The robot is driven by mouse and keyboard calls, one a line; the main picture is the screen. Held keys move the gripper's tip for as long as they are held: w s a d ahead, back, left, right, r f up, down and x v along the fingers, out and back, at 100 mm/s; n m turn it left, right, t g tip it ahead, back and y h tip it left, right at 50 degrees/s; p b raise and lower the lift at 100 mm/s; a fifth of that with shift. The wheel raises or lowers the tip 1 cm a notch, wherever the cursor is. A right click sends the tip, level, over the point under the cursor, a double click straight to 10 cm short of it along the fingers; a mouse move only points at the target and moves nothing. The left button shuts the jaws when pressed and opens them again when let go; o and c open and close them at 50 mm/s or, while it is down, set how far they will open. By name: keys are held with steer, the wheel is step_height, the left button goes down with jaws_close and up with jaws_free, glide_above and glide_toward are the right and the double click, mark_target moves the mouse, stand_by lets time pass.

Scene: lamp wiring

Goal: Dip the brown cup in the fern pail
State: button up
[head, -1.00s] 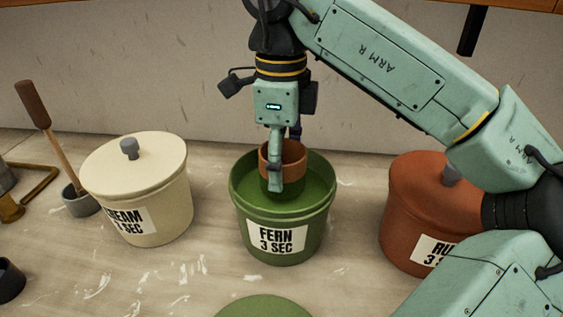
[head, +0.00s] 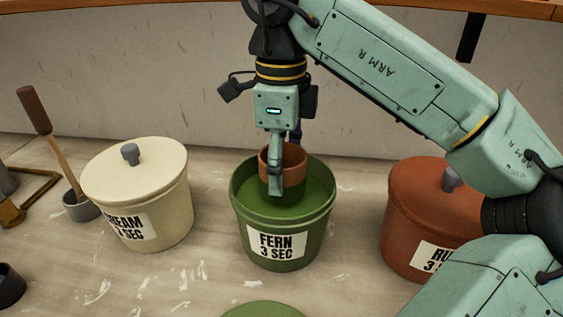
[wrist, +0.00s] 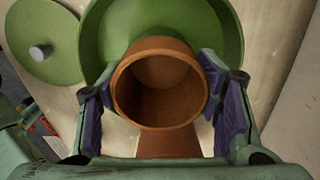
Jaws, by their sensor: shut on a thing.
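The brown cup (head: 295,165) is upright, held by my gripper (head: 278,178) inside the mouth of the green fern pail (head: 245,215), labelled FERN 3 SEC. The cup's upper part is brown; its lower part shows dark green. I cannot tell whether that is a coat of green or how deep its base sits. Green liquid (head: 314,190) surrounds it in the pail. In the wrist view the open cup (wrist: 160,60) looks empty, with the purple-padded fingers of my gripper (wrist: 162,95) at its two sides. The far finger is mostly hidden in the head view.
A lidded cream pail (head: 165,200) stands left and a lidded rust-red pail (head: 415,220) right. A green lid (head: 262,309) lies in front. A brown-handled tool (head: 50,135) stands in a small grey pot (head: 80,208) at far left.

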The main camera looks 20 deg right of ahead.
steer(key=shift+r, duration=0.1)
step_height(320, 180, up, 5)
steer(key=p, duration=0.4)
stand_by(0.5)
